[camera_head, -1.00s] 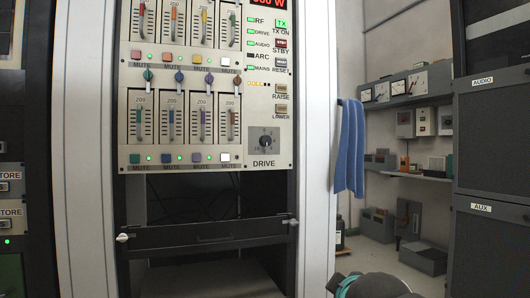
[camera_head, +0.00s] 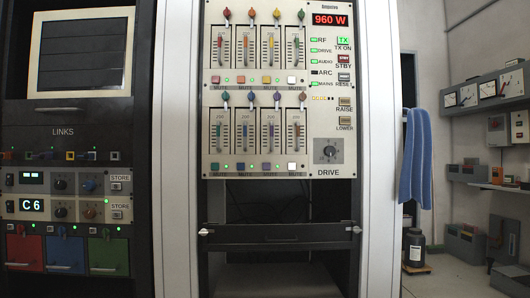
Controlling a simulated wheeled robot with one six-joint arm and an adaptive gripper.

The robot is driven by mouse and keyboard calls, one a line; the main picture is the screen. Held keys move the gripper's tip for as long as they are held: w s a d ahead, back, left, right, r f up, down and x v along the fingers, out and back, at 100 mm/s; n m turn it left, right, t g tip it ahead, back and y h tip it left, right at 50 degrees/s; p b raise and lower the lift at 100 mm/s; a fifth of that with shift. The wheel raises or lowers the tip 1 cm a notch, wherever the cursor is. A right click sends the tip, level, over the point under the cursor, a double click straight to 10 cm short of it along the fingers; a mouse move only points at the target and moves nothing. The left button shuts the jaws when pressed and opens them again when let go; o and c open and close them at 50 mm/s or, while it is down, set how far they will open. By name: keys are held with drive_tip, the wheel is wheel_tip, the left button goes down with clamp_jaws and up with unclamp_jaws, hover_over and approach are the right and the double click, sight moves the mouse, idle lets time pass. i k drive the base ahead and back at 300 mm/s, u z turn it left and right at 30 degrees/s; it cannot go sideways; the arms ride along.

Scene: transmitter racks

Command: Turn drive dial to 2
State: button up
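The drive dial (camera_head: 328,151) is a dark round knob on a grey square plate. It sits at the lower right of the light fader panel (camera_head: 303,173), above the printed word DRIVE. Its scale marks are too small to read, and I cannot tell which number the pointer is at. My gripper is not in view.
A red readout (camera_head: 330,20) above shows 960 W. RAISE (camera_head: 344,103) and LOWER (camera_head: 344,122) buttons sit just above the dial. A dark shelf drawer (camera_head: 280,233) lies below the panel. A blue towel (camera_head: 415,160) hangs right of the rack's white frame (camera_head: 379,150).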

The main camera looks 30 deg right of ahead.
sight(329, 151)
drive_tip(key=u, duration=1)
drive_tip(key=i, duration=0.4)
drive_tip(key=z, duration=2.95)
